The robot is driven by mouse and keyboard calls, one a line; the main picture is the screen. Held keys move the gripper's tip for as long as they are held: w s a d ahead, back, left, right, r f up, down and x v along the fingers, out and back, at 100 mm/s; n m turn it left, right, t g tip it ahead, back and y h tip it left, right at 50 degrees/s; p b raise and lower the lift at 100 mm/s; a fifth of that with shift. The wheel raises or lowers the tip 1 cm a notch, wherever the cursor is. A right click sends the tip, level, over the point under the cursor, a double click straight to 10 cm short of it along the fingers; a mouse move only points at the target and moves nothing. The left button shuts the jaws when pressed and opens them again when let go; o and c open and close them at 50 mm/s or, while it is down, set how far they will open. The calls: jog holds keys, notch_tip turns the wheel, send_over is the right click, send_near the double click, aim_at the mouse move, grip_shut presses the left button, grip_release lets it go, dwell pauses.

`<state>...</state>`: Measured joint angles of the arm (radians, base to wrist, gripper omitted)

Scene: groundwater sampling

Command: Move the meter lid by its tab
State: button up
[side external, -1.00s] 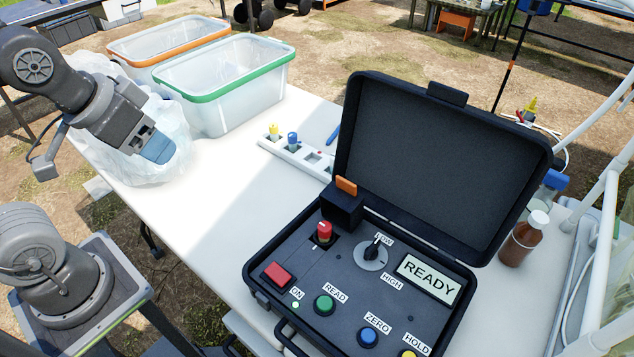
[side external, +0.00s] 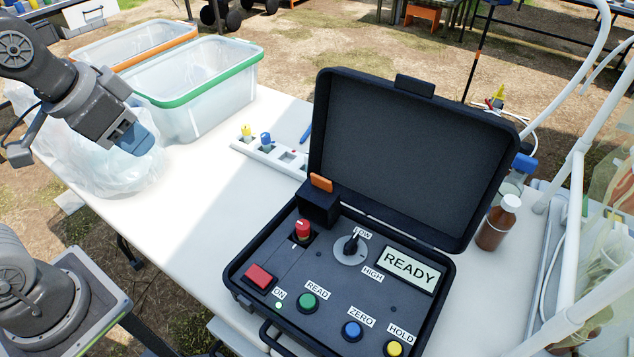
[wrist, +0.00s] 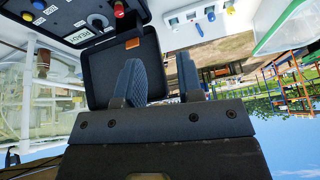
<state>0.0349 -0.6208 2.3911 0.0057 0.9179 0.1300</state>
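The meter is a black case with its black lid (side external: 405,160) standing open, leaning back from the panel. The lid's black tab (side external: 415,86) sticks up at the middle of its top edge. My gripper (side external: 137,140), with blue fingers, hangs at the left, well away from the lid. In the wrist view the fingers of my gripper (wrist: 160,80) are apart with nothing between them. The lid (wrist: 105,72) shows upside down behind the left finger there; I cannot make out the tab in that view.
The meter panel (side external: 325,275) carries a red knob, a dial, buttons and a READY display. An orange piece (side external: 321,182) sits beside the lid's left edge. A white socket strip (side external: 262,155), green-rimmed bin (side external: 200,108) and brown bottle (side external: 497,225) are nearby. The table between gripper and case is clear.

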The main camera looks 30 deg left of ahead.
jog(key=w+d+m+g, duration=0.2)
jog(key=w+d+m, duration=0.3)
jog(key=w+m, duration=0.5)
jog(key=m+g, duration=0.2)
jog(key=m, duration=0.4)
send_near(319, 176)
jog(key=f, duration=0.7)
jog(key=w+f, duration=0.1)
jog(key=f, duration=0.2)
jog(key=shift+f, duration=0.3)
grip_shut()
